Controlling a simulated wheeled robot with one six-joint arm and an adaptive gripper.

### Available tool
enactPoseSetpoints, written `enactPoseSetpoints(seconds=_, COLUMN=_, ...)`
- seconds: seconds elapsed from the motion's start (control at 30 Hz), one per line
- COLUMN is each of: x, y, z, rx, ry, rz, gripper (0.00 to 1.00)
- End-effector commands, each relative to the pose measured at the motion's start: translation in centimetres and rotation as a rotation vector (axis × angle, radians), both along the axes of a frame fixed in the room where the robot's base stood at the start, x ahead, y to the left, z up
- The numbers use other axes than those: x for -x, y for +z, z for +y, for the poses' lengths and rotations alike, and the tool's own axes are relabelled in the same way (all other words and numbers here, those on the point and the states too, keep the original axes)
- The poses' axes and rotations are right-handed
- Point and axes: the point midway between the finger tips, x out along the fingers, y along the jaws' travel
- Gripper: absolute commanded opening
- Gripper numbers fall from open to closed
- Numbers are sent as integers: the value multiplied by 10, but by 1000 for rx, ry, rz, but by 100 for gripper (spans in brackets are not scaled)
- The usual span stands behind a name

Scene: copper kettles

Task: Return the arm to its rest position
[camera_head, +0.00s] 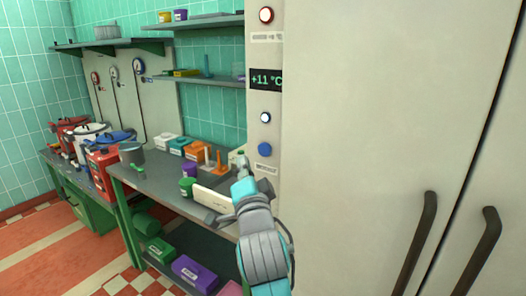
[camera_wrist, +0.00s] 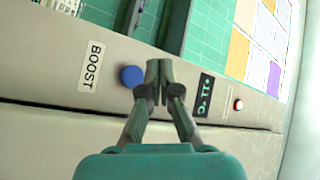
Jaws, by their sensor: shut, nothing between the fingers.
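My gripper (camera_wrist: 158,70) shows in the wrist view with its two fingers together, shut and empty. In that view it is in front of the cabinet's control panel, between a blue round button (camera_wrist: 131,76) beside a BOOST label (camera_wrist: 91,66) and a dark display (camera_wrist: 203,96). In the head view my arm (camera_head: 262,240) rises from the bottom, and my gripper end is in front of the panel's lower part, below the blue button (camera_head: 265,149). Whether the fingers touch the panel cannot be told.
A tall pale cabinet (camera_head: 390,110) with dark handles (camera_head: 414,245) fills the right. A grey workbench (camera_head: 160,185) with boxes and jars stands to the left, with shelves (camera_head: 205,80) above. Red and white floor (camera_head: 50,255) is open at lower left.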

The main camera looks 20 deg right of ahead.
Motion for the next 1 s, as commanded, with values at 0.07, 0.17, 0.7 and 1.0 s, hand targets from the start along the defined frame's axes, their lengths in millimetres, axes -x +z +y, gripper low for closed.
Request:
enactPoseSetpoints(seconds=0.07, x=0, y=0, z=0, rx=0, ry=0, rz=0, gripper=0)
enactPoseSetpoints(seconds=0.17, x=0, y=0, z=0, rx=0, ry=0, rz=0, gripper=0)
enactPoseSetpoints(seconds=0.7, x=6, y=-26, z=0, rx=37, ry=3, rz=26, gripper=0)
enactPoseSetpoints(seconds=1.0, x=48, y=-135, z=0, rx=214, ry=26, rz=124, gripper=0)
